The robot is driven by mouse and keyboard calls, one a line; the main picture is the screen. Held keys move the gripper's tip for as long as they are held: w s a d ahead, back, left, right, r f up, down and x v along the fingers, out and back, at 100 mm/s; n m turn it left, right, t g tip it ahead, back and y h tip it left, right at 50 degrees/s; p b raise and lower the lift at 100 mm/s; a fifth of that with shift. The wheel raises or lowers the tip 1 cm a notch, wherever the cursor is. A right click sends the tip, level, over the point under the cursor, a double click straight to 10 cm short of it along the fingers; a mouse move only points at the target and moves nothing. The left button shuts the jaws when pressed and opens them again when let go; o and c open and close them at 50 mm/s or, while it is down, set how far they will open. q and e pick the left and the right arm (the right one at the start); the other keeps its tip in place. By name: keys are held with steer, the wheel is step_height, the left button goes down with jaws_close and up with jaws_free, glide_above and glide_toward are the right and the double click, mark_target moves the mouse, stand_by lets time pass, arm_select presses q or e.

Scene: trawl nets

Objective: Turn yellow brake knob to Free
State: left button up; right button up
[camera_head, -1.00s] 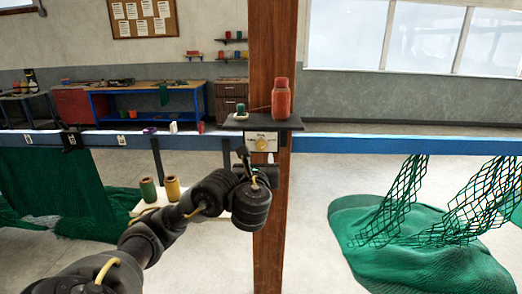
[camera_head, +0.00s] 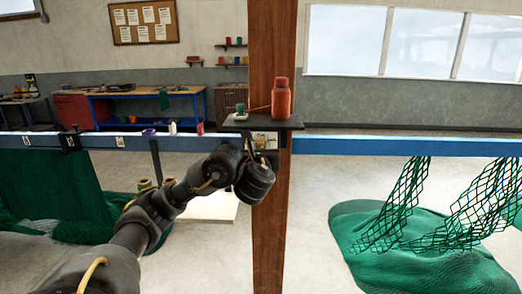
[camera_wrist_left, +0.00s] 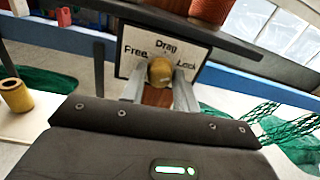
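The white plate (camera_wrist_left: 138,45) reads Free on the left, Drag at the top and Lock on the right in the left wrist view. The round yellow knob (camera_wrist_left: 160,70) sits at its middle; I cannot make out a pointer on it. My left gripper (camera_wrist_left: 159,88) is open, one finger on each side of the knob, and I cannot tell whether either touches it. In the head view the plate (camera_head: 268,136) is partly covered by my left gripper (camera_head: 262,152), and the knob is hidden. My right gripper is not in view.
The plate hangs below a dark shelf (camera_head: 285,123) on a wooden post (camera_head: 270,230). A blue beam (camera_head: 400,146) crosses the scene. Green netting hangs left (camera_head: 50,185) and right (camera_head: 410,195). A yellow spool (camera_wrist_left: 16,95) stands lower left.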

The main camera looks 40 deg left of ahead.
arm_select(q)
steer(key=c, duration=0.5)
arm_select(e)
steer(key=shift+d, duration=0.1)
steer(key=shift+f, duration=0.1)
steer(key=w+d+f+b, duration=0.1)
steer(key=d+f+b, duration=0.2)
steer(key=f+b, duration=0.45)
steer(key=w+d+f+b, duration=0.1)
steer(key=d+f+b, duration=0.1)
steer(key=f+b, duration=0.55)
arm_select(q)
steer(key=n+b, duration=0.7)
steer(key=n, duration=1.6)
steer(key=shift+n+y, duration=0.4)
steer(key=shift+r+n+b, duration=0.1)
steer(key=shift+n+b, duration=0.25)
steer(key=shift+n, duration=0.05)
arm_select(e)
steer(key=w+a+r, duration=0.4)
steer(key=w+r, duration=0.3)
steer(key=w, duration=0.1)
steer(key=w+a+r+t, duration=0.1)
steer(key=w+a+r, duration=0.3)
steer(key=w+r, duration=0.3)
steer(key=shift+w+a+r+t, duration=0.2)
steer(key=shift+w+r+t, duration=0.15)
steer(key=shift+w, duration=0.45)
